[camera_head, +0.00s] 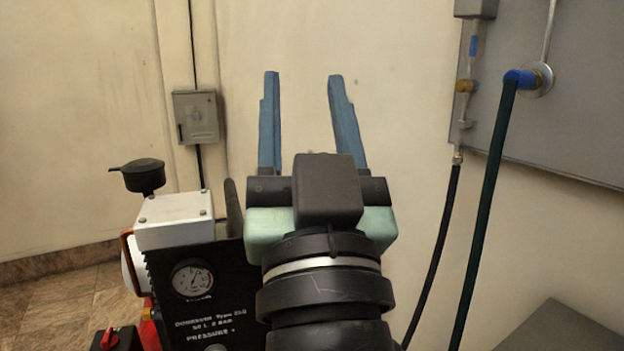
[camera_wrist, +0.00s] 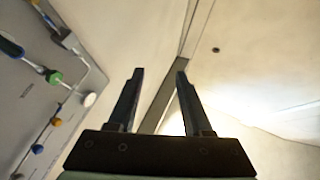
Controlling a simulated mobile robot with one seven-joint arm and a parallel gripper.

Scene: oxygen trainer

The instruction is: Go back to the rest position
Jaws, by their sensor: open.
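My gripper (camera_head: 302,82) stands in the middle of the head view with its two blue fingers pointing up, spread apart. Nothing is between the fingers. In the wrist view my gripper (camera_wrist: 160,73) is also open and empty, with wall and ceiling behind it. My wrist and arm hide part of the machine behind them in the head view.
A black machine with a pressure gauge (camera_head: 192,279) and black knob (camera_head: 143,175) stands left of my arm. A grey panel (camera_head: 575,120) with a blue-ended dark hose (camera_head: 490,190) is at right. A grey wall box (camera_head: 196,117) hangs behind. A grey surface (camera_head: 568,330) lies lower right.

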